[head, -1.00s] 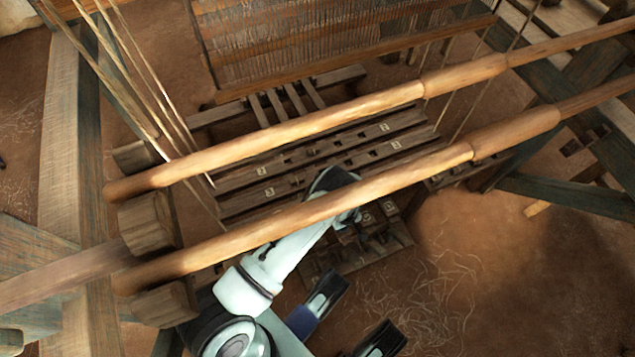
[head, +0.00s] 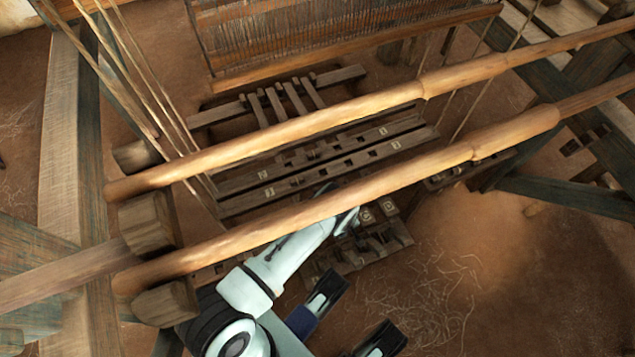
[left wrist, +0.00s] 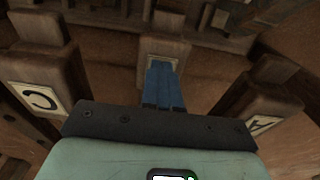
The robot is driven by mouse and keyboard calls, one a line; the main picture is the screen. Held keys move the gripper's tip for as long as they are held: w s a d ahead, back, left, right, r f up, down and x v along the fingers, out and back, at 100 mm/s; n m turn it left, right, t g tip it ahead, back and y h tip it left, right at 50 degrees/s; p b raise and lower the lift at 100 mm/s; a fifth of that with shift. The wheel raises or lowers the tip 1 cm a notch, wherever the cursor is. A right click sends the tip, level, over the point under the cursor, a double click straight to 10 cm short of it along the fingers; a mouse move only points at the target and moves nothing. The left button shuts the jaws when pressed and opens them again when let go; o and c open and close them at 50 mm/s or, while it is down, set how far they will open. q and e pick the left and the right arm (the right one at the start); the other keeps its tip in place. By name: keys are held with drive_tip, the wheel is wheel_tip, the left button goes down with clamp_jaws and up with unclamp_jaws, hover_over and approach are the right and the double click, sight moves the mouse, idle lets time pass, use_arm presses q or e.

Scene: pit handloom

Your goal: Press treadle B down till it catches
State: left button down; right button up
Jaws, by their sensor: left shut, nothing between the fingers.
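In the left wrist view my left gripper (left wrist: 163,68) is shut and empty. Its blue fingers reach the pale label plate of the middle treadle (left wrist: 165,47), which stands between treadle C (left wrist: 40,97) and treadle A (left wrist: 262,122). The fingers cover that plate's letter; its place between C and A fits treadle B. I cannot tell whether the tips press on it or whether it has caught. In the head view my left gripper (head: 347,222) is partly hidden under the lower pole, beside treadle C (head: 366,215) and treadle D (head: 390,208).
Two long wooden poles (head: 290,128) (head: 400,178) cross above the treadles, with my left arm passing under the lower one. Numbered bars (head: 345,160) and a heddle frame (head: 400,40) lie behind. Cords (head: 140,90) hang at left. Bare floor (head: 470,260) is free at right.

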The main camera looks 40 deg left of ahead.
use_arm(q)
drive_tip(key=shift+a+f, duration=0.15)
drive_tip(key=shift+f, duration=0.95)
drive_tip(key=shift+a+f, duration=0.1)
drive_tip(key=shift+f, duration=0.95)
drive_tip(key=shift+s+r, duration=0.1)
drive_tip(key=shift+d+r+p, duration=0.2)
drive_tip(key=shift+r+p, duration=1.65)
drive_tip(key=shift+r, duration=0.65)
